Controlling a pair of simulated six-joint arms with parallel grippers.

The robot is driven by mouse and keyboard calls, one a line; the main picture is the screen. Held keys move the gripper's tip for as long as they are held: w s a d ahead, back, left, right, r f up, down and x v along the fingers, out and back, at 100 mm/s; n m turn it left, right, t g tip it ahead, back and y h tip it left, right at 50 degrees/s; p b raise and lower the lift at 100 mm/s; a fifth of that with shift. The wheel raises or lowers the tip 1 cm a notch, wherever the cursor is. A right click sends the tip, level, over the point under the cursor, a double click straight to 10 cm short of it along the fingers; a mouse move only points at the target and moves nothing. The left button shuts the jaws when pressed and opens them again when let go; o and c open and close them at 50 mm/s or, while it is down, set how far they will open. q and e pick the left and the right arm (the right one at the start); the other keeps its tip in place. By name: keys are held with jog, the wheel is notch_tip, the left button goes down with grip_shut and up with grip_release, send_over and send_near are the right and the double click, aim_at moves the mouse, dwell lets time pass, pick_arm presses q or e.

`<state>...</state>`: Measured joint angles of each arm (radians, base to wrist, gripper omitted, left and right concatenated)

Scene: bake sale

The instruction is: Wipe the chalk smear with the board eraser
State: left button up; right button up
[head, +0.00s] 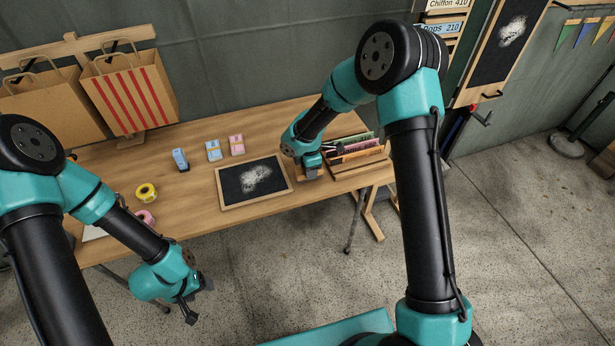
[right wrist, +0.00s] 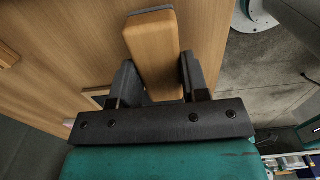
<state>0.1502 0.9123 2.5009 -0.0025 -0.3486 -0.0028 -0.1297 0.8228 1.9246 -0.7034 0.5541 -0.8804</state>
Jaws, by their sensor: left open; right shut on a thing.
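A small wood-framed slate (head: 223,190) lies flat on the table, with a white chalk smear (head: 256,179) in its middle. My right gripper (head: 309,171) is at the slate's right side in the head view, low by the table. In the right wrist view it is shut on the board eraser (right wrist: 154,50), a wooden block with a grey edge at its far end. Whether the eraser touches the table cannot be told. My left gripper (head: 190,301) is open and empty, in front of the table's front edge.
A box of upright colourful cards (head: 357,155) stands just right of my right gripper. Blue and pink packs (head: 213,150) lie behind the slate, and tape rolls (head: 146,192) to its left. A hanging board (head: 496,52) at upper right also has a white smear.

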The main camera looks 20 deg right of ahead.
jog(key=shift+r, duration=1.6)
